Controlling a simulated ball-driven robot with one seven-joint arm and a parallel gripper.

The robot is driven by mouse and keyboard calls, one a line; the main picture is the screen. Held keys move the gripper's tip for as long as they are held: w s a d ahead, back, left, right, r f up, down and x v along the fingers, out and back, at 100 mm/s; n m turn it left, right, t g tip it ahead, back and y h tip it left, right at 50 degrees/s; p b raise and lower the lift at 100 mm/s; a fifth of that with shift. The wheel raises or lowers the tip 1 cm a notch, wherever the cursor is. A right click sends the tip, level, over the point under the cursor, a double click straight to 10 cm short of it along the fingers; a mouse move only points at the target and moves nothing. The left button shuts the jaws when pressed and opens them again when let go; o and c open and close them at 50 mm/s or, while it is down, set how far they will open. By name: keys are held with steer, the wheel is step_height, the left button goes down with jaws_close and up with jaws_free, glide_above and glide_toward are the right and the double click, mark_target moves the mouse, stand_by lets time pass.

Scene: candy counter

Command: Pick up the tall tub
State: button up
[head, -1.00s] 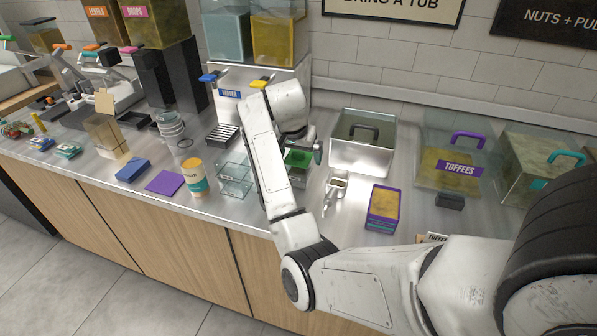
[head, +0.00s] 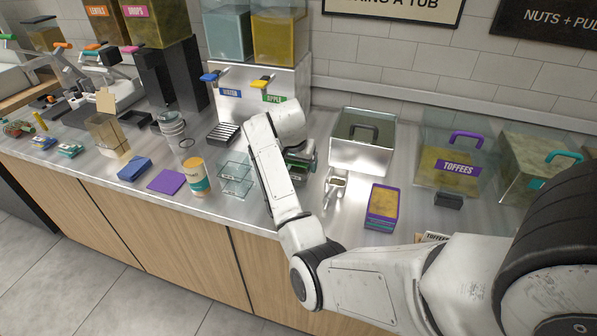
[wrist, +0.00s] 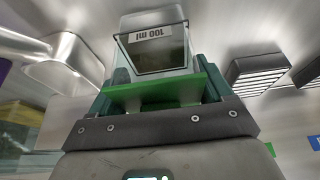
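A clear, square-sided tub (wrist: 158,45) marked 100 ml, its label upside down, shows in the wrist view. My gripper (wrist: 160,75), with dark green fingers and a bright green plate between them, is open, with a finger at either side of the tub's near end. I cannot tell whether they touch it. In the head view my gripper (head: 300,163) is low over the counter, mostly hidden behind my forearm, and the tub there is largely hidden. Other clear tubs (head: 236,176) stand just left of my arm.
A metal bin (head: 363,155) and a scoop (head: 334,187) are right of my gripper. A purple-rimmed box (head: 382,205) and a toffees bin (head: 452,165) stand farther right. The dispenser (head: 250,97) stands behind.

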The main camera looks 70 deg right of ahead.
steer(key=c, duration=0.6)
steer(key=shift+r, duration=0.15)
